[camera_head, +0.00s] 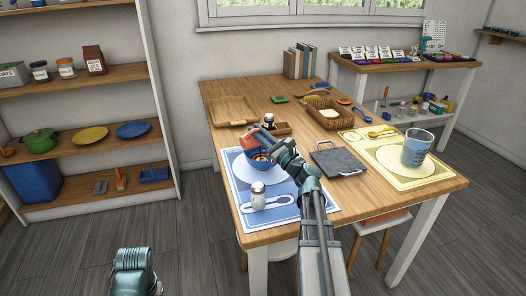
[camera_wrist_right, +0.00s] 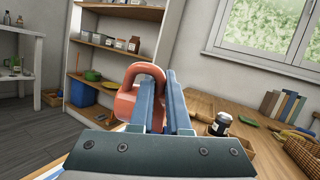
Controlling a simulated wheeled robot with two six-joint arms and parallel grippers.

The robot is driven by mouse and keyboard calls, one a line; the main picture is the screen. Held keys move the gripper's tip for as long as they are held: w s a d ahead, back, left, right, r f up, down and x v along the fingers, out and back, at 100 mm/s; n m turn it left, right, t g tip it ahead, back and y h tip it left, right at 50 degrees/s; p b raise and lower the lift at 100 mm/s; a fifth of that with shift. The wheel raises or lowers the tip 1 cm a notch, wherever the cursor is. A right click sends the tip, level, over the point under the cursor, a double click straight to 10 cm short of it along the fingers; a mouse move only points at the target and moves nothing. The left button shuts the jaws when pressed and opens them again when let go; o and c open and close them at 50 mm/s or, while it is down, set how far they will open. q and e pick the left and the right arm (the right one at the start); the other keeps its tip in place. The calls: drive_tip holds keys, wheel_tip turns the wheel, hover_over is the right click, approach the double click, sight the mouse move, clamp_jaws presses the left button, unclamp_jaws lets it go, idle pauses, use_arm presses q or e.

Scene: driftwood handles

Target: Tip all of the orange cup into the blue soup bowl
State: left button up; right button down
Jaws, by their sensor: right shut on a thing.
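The orange cup (camera_head: 251,135) is held above the blue soup bowl (camera_head: 250,168) and looks tilted. In the right wrist view the cup (camera_wrist_right: 125,104) has its handle uppermost between the fingers. My right gripper (camera_head: 268,138) is shut on the cup, at its handle; its fingers also show in the right wrist view (camera_wrist_right: 165,88). The bowl sits on the blue placemat, partly behind my right arm. Something brownish shows at the bowl's opening, too small to make out. My left gripper is not in view.
A salt shaker (camera_head: 258,195) stands in front of the bowl on the blue placemat (camera_head: 241,212). A small dark jar (camera_head: 269,121) stands behind the bowl, near a wooden tray (camera_head: 231,105).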

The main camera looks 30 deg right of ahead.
sight(251, 135)
drive_tip(key=shift+a+r, duration=0.1)
drive_tip(key=shift+r, duration=0.05)
drive_tip(key=a+n+p, duration=0.1)
drive_tip(key=a+n, duration=0.2)
drive_tip(key=shift+s+g+y, duration=0.15)
drive_tip(key=shift+g+y, duration=0.25)
drive_tip(key=shift+a+f+n+g+y, duration=0.15)
drive_tip(key=shift+f+n+g+y, duration=0.2)
drive_tip(key=shift+n, duration=0.35)
drive_tip(key=shift+f, duration=0.15)
